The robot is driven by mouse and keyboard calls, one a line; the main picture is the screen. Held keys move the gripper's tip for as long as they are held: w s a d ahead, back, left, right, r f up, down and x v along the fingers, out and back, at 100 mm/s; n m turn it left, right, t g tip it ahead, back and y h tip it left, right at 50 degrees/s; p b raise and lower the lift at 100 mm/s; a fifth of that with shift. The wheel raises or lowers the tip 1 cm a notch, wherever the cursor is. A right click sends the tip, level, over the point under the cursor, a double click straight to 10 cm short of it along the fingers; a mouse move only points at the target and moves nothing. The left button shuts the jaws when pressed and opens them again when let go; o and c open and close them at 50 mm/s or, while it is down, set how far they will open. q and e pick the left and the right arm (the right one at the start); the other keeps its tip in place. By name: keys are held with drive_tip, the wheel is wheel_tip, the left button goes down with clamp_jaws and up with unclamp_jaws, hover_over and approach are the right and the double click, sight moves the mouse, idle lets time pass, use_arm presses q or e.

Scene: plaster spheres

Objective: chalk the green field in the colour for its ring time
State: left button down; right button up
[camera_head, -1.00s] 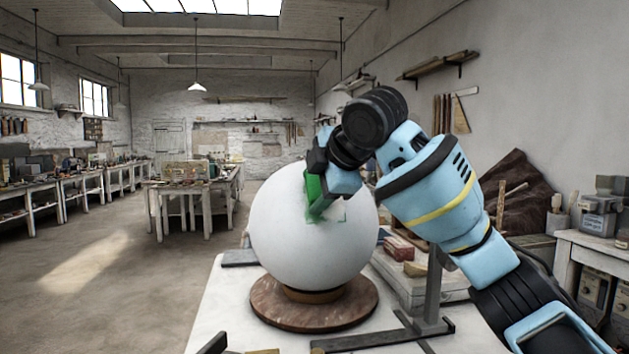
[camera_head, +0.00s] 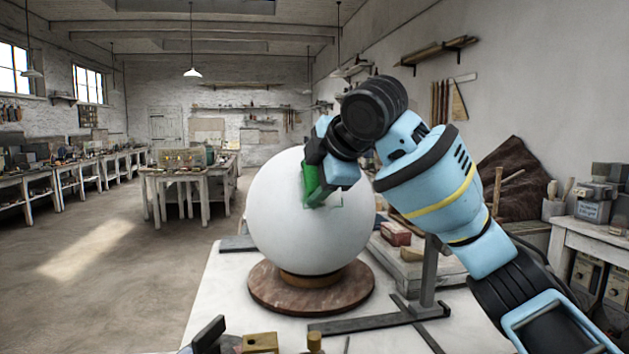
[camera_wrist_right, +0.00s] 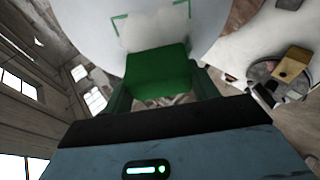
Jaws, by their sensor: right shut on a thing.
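A large white plaster sphere (camera_head: 285,225) stands on a round brown base (camera_head: 265,300) on the white table. Thin green corner marks (camera_head: 341,205) outline a field on its upper right front; they also show in the right wrist view (camera_wrist_right: 118,25). The field's surface between the marks looks pale, and part is hidden by the gripper. My right gripper (camera_head: 318,180) is shut on a green block (camera_wrist_right: 160,72), seemingly chalk, at the sphere beside the marks. I cannot tell whether the block touches the plaster. My left gripper is out of view.
A dark metal stand (camera_head: 430,285) with a long foot is right of the base. A reddish block (camera_head: 395,233) lies behind it. A yellowish block (camera_head: 260,342) and a dark block (camera_head: 209,334) are at the front edge. Workbenches (camera_head: 190,180) stand farther back.

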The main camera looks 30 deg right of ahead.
drive_tip(key=shift+w+r, duration=0.35)
drive_tip(key=shift+r, duration=0.1)
drive_tip(key=shift+d, duration=0.1)
drive_tip(key=shift+w+d+r, duration=0.1)
drive_tip(key=shift+w+r, duration=0.5)
drive_tip(key=shift+r, duration=0.15)
drive_tip(key=shift+s, duration=0.1)
drive_tip(key=shift+s+a+f, duration=0.2)
drive_tip(key=shift+s, duration=0.35)
drive_tip(key=shift+s+a+f, duration=0.15)
drive_tip(key=shift+s, duration=0.35)
drive_tip(key=shift+s+d+n+y, duration=0.2)
drive_tip(key=shift+d+y, duration=0.2)
drive_tip(key=shift+d, duration=0.25)
drive_tip(key=shift+s+d+n+y, duration=0.2)
drive_tip(key=shift+d+y, duration=0.2)
drive_tip(key=shift+d, duration=0.25)
drive_tip(key=shift+s+d+n+y, duration=0.1)
drive_tip(key=shift+d+n+y, duration=0.1)
drive_tip(key=shift+d+y, duration=0.35)
drive_tip(key=shift+w+d+f, duration=0.15)
drive_tip(key=shift+w+f, duration=0.25)
drive_tip(key=shift+w, duration=0.1)
